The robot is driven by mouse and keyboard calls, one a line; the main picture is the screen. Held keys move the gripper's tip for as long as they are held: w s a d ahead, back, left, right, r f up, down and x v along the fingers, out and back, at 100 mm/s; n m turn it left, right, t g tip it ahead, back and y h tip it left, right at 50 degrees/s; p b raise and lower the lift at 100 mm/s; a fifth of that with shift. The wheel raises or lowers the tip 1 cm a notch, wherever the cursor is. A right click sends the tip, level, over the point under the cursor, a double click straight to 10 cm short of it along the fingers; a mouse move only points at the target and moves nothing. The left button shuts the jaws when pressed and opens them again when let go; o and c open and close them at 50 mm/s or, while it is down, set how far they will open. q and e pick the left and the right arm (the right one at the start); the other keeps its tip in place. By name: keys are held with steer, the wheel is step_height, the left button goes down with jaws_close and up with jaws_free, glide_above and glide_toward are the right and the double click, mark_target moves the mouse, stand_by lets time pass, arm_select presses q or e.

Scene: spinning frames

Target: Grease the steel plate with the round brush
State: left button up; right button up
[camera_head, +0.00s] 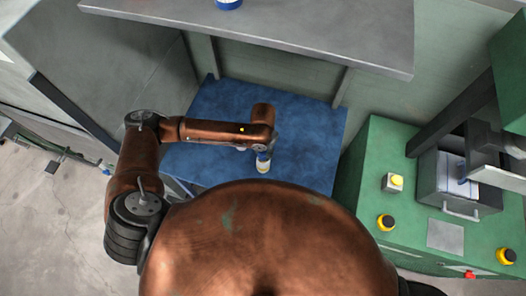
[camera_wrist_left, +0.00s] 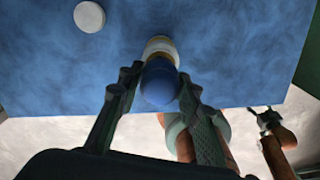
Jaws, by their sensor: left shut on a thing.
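The round brush (camera_head: 263,163) stands on the blue table, with a blue rounded top and a pale lower part with a yellowish band. My left gripper (camera_head: 264,151) is over it, partly hidden by its own arm. In the left wrist view its two fingers stand on either side of the brush's blue top (camera_wrist_left: 160,82) and are shut on it. A flat grey square on the green machine top looks like the steel plate (camera_head: 445,235). My right gripper (camera_wrist_left: 264,117) shows small in the left wrist view, its fingers apart and empty.
The blue table (camera_head: 210,170) is mostly bare. A white round thing (camera_wrist_left: 89,16) lies on it near the brush. A grey shelf (camera_head: 290,27) overhangs the back.

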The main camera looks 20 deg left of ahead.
mark_target(263, 150)
arm_select(q)
steer(key=shift+f, duration=0.5)
stand_by(0.6)
stand_by(0.7)
steer(key=shift+s, duration=0.1)
stand_by(0.5)
steer(key=shift+f, duration=0.15)
stand_by(0.4)
step_height(263, 150, up, 7)
steer(key=p, duration=0.7)
steer(key=shift+p, duration=0.3)
stand_by(0.6)
